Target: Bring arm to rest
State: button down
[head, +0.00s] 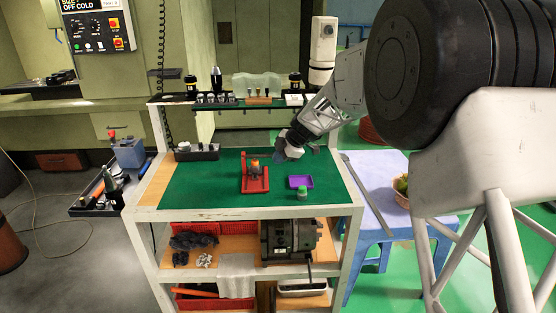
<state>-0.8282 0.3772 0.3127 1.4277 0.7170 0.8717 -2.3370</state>
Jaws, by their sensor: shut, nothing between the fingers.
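My gripper (284,155) is at the end of my arm, which reaches in from the right over the tooling cart. The gripper is small in the head view and hangs above the right back part of the green mat (215,178). It is shut and holds nothing. A red stand (256,184) with an orange-topped piece is on the mat to the left of the gripper. A purple tray (301,182) lies to the front of the gripper. A small green-topped cylinder (303,193) stands by the tray's front edge.
A raised back shelf (240,104) carries several tool holders and bits. A dark block with knobs (197,152) sits at the mat's back left. A blue side table (375,167) with a basket (401,192) stands right. The mat's left part is clear.

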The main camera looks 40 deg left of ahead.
dwell(0.4)
jog(key=w+d+r+m+t, duration=0.1)
jog(key=w+d+r+m, duration=0.2)
jog(key=d, duration=0.7)
jog(key=d+r+m, duration=0.3)
jog(key=d+r, duration=0.3)
jog(key=d, duration=0.5)
jog(key=s+d+r+m+t+h, duration=0.1)
jog(key=s+d+r+m, duration=0.15)
jog(key=d, duration=0.55)
jog(key=s+d+r+m, duration=0.1)
jog(key=d+m, duration=0.2)
jog(key=d, duration=0.5)
jog(key=s+d+r+m+t+h, duration=0.1)
jog(key=d+r+m, duration=0.15)
jog(key=d, duration=0.55)
jog(key=s+d+f+m+t+h, duration=0.1)
jog(key=s+d+f+m+h, duration=0.1)
jog(key=s+d+m, duration=0.6)
jog(key=s+d+f+m+t+h, duration=0.1)
jog(key=s+d+m, duration=0.8)
jog(key=s+d, duration=1.1)
jog(key=d+f+h, duration=0.1)
jog(key=d+f, duration=0.1)
jog(key=d, duration=0.3)
jog(key=shift+s+d+m+h, duration=0.3)
jog(key=shift+s, duration=0.05)
jog(key=shift+r, duration=0.1)
